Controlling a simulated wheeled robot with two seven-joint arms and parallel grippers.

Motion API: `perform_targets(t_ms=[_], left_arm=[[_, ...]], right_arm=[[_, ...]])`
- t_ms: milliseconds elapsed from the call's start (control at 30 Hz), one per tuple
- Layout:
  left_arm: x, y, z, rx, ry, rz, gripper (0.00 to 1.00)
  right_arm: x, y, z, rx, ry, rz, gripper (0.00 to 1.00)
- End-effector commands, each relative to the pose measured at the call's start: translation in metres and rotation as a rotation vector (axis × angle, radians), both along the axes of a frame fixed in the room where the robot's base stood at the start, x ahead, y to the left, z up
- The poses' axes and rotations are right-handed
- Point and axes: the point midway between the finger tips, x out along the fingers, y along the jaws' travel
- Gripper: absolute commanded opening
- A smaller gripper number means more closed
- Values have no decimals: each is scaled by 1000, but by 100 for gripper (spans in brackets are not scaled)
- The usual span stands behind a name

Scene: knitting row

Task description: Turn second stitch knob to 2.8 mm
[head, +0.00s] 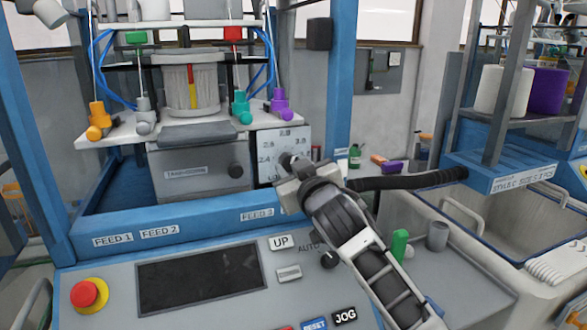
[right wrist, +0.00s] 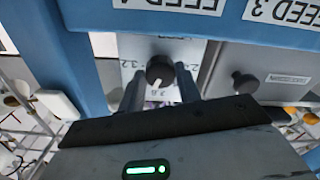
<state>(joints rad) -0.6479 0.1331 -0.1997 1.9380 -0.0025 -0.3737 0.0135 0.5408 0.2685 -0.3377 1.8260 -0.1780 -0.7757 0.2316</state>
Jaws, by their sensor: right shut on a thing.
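The stitch dial plate (head: 284,138) is a white panel with printed numbers, right of the grey box; its lower part is hidden by my right gripper in the head view. The right wrist view, where the plate appears upside down, shows the dark round stitch knob (right wrist: 160,70) with a white pointer mark. The mark points down in that picture, roughly at the small label nearest my wrist, which is too small to read surely. My right gripper (head: 290,162) is at the plate, its fingers (right wrist: 160,88) on either side of the knob and shut on it. My left gripper is not in view.
A grey box (head: 200,172) with another dark knob (head: 236,171) stands left of the plate. The blue frame beam (head: 200,222) runs below. The control panel has a red stop button (head: 89,294) and a dark screen (head: 200,274). A grey bin (head: 520,230) stands at right.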

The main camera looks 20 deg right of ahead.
Motion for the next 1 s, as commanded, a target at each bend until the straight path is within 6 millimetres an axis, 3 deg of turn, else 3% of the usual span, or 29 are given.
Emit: perform_targets(t_ms=[500, 1000], left_arm=[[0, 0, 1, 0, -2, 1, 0], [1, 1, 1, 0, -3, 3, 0]], right_arm=[[0, -1, 0, -326, -9, -1, 11], [0, -1, 0, -380, -11, -1, 11]])
